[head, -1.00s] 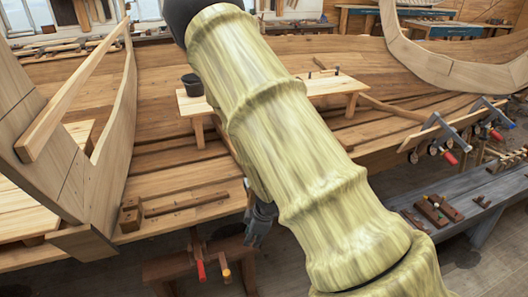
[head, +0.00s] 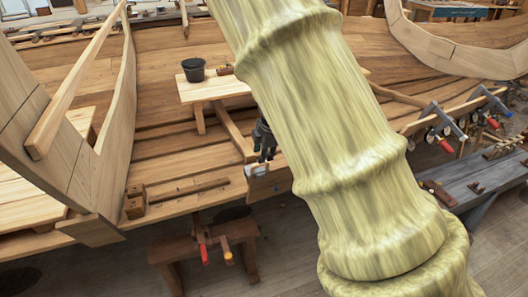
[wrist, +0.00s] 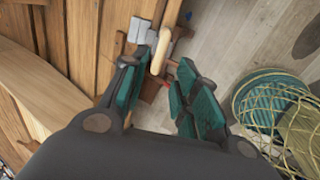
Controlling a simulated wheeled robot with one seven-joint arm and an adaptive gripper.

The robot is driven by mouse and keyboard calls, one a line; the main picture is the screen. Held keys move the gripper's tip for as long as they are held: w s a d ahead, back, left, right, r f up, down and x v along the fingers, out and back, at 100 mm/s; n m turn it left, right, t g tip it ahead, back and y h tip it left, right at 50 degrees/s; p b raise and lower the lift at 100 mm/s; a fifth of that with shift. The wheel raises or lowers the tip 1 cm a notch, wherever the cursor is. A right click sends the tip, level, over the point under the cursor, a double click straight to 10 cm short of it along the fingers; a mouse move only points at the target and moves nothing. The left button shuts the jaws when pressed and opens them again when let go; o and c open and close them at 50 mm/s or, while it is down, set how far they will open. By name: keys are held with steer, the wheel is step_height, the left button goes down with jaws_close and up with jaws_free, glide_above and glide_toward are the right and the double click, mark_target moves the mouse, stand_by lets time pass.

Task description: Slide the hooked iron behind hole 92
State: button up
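In the head view my gripper (head: 264,148) is a small dark shape at the hull edge, partly behind my pale sleeved arm. In the wrist view my gripper (wrist: 164,72) has its two teal-padded fingers spread, with a gap between them. A pale rounded wooden piece, like a handle (wrist: 159,52), shows at the gap near the left finger; I cannot tell whether it touches. A grey metal piece (wrist: 138,30) lies just beyond the left fingertip and shows in the head view (head: 258,170) below the gripper. It may be the hooked iron. I can make out no hole number.
A bench (head: 215,90) with a black bucket (head: 193,70) stands on the hull planking. Clamps (head: 436,124) line the edge at right. A trestle (head: 205,251) stands below. A teal basket-like bundle (wrist: 275,110) lies on the floor at right in the wrist view.

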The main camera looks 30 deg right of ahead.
steer(key=shift+b+x, duration=1.7)
steer(key=shift+x, duration=2.05)
jaws_close()
